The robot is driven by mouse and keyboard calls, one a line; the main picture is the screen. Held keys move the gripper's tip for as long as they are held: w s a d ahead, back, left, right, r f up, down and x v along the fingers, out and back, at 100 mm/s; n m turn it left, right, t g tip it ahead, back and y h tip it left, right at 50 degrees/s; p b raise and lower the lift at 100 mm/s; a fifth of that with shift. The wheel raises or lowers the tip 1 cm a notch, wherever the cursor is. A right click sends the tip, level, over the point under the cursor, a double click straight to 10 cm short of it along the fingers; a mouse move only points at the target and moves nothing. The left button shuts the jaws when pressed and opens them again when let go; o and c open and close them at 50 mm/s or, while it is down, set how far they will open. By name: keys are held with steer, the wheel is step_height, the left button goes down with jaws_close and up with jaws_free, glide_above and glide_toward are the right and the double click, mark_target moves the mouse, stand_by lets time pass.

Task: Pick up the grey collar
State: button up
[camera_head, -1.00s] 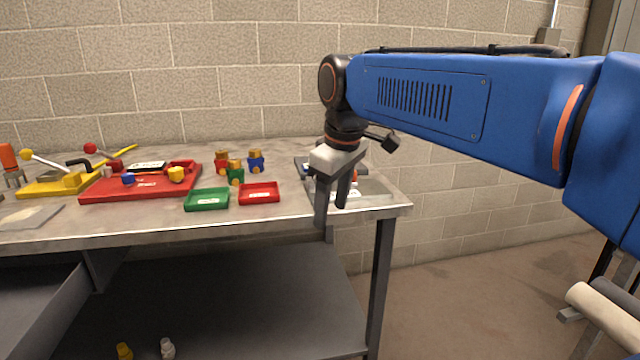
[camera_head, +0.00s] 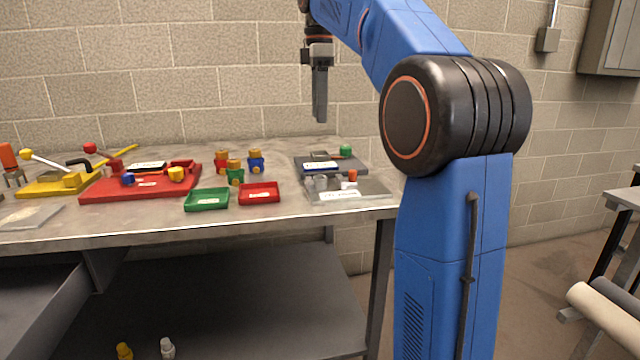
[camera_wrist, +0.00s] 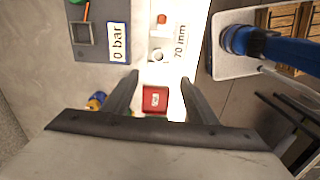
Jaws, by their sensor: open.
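The grey collar is most likely the small grey ring-like piece (camera_head: 320,183) on the pale plate (camera_head: 376,188) at the right of the bench. In the wrist view a small round ring (camera_wrist: 157,54) stands on the bright plate beside the "70 mm" label; glare washes out its detail. My gripper (camera_head: 319,118) hangs high above the back of the bench, fingers pointing down, apart from everything. In the wrist view my gripper (camera_wrist: 158,76) is open and empty, with the red tray (camera_wrist: 155,98) seen far below between its fingers.
An orange-topped piece (camera_head: 353,176) shares the plate. A dark tray (camera_head: 345,164) with a green knob (camera_head: 346,149) lies behind it. A green tray (camera_head: 207,199), a red tray (camera_head: 259,193) and several coloured fittings (camera_head: 235,174) stand to the left. The wall is close behind.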

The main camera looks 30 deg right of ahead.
glide_above(320, 177)
steer(key=f, duration=1.1)
steer(key=shift+s+a+f, duration=0.1)
steer(key=shift+s+a, duration=0.05)
steer(key=shift+s, duration=0.05)
steer(key=shift+w+f, duration=0.15)
steer(key=shift+f, duration=2.9)
steer(key=c, duration=1.3)
steer(key=shift+o, duration=0.2)
steer(key=shift+r, duration=0.1)
step_height(320, 177, up, 10)
